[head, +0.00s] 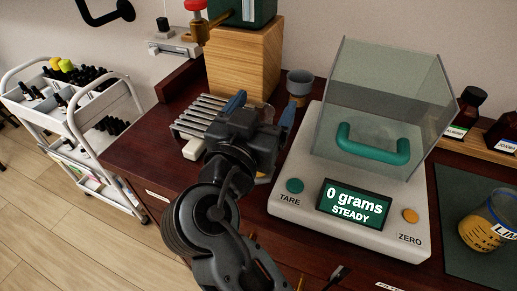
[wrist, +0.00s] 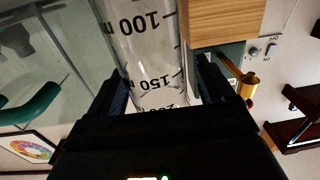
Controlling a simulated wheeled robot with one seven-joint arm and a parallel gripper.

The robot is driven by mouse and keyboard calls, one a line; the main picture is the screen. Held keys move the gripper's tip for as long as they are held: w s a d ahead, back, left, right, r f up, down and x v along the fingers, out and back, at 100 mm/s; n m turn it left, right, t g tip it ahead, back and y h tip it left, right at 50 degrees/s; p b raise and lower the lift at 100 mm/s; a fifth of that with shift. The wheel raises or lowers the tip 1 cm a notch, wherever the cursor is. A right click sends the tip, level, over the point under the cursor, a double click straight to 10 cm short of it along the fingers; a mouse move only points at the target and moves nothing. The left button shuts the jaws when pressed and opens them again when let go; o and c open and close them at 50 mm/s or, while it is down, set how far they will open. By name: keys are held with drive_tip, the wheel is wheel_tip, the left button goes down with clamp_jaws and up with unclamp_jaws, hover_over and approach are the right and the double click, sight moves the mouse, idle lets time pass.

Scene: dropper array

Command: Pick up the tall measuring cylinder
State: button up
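The tall measuring cylinder (wrist: 150,45) is clear with black graduation marks of 100, 150 and 200. It fills the middle of the wrist view, between the two dark fingers of my gripper (wrist: 160,92). The fingers are spread wide, one on each side of the cylinder. A narrow gap seems to show on the right side; contact on the left is unclear. In the head view my gripper (head: 262,108) is over the table, left of the scale, with its blue fingers apart. I cannot make out the cylinder there; my gripper and arm hide that area.
The scale (head: 285,221), reading 0 grams, with a glass enclosure (head: 385,85) and green handle (head: 372,146), stands close on the right. A wooden block (head: 243,62), slatted rack (head: 200,117) and grey cup (head: 299,83) are behind. A beaker (head: 489,228) sits far right.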

drive_tip(key=c, duration=1.3)
drive_tip(key=shift+c, duration=0.2)
drive_tip(key=shift+r, duration=0.2)
